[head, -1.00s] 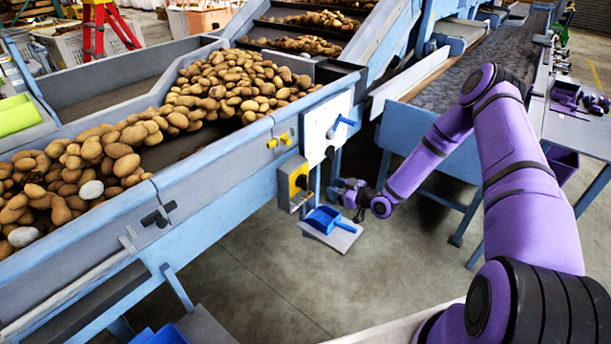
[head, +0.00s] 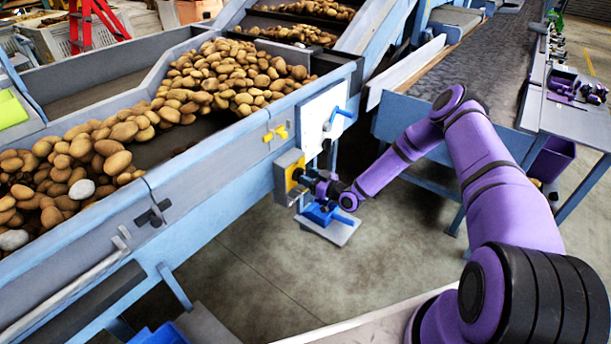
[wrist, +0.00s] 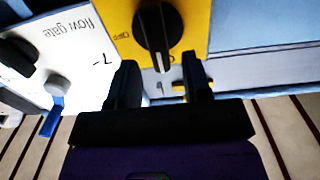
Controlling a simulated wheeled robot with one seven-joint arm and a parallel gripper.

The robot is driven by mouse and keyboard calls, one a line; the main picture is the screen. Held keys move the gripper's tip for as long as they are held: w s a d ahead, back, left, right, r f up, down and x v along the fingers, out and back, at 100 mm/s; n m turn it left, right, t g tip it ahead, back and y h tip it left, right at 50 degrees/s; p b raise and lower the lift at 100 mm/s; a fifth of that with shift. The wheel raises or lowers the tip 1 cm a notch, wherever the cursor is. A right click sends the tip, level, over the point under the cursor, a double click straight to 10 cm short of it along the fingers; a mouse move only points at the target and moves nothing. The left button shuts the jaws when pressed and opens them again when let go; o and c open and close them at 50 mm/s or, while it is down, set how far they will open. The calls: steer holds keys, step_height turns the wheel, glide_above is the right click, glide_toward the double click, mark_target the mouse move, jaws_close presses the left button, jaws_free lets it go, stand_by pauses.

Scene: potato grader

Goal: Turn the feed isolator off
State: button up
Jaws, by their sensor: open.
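The feed isolator (head: 291,172) is a yellow-faced grey box on the side of the blue machine. The wrist view shows its yellow face (wrist: 196,22) with a black rotary knob (wrist: 157,28). An "OFF" label is left of the knob in that view, and the knob's long grip runs roughly up and down the picture. My gripper (wrist: 161,62) is open, its two black fingers on either side of the knob's lower end as seen there. Whether they touch the knob I cannot tell. In the head view my gripper (head: 309,183) is right at the box and partly hides it.
A white "flow gate" panel (wrist: 80,50) with a blue-handled lever (head: 337,114) is beside the isolator. Yellow knobs (head: 276,134) sit on the machine's side. A blue dustpan-like item (head: 318,214) lies on a small shelf (head: 340,230) below. The floor in front is clear.

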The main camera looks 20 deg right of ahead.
steer(key=shift+x, duration=0.95)
jaws_close()
steer(key=m, duration=0.6)
steer(key=d+f+m, duration=0.1)
steer(key=m, duration=0.5)
steer(key=w+m, duration=0.1)
steer(key=m, duration=0.4)
steer(key=shift+d+f+m, duration=0.25)
steer(key=shift+f+m, duration=0.1)
steer(key=shift+m, duration=0.05)
